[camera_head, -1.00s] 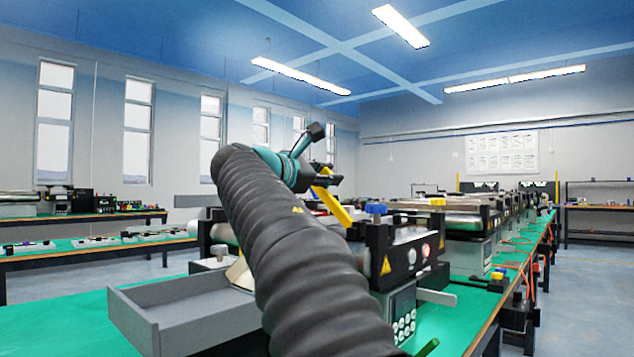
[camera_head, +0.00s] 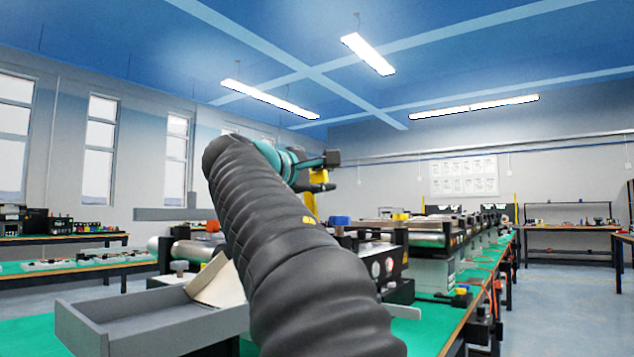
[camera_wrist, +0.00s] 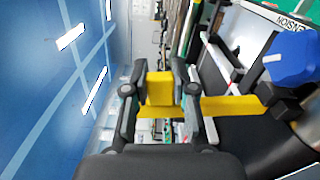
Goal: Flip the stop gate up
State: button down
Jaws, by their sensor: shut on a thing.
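The stop gate is a yellow bar; its upper part (camera_head: 310,203) shows in the head view just below my gripper (camera_head: 322,174), standing steeply. In the wrist view the yellow bar (camera_wrist: 232,106) runs from the right to between the fingers of my gripper (camera_wrist: 160,90). The fingers are closed on its yellow end piece, one on each side. The bar's lower end is hidden behind my arm in the head view.
A blue knob (camera_head: 339,221) stands beside the gate and shows large in the wrist view (camera_wrist: 292,58). A grey tray (camera_head: 150,330) sits at the front left. More conveyors (camera_head: 440,235) line the green table to the right. Space above the gate is clear.

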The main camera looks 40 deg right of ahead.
jog(key=shift+s, duration=0.15)
jog(key=c, duration=0.9)
grip_release()
jog(key=v, duration=1.2)
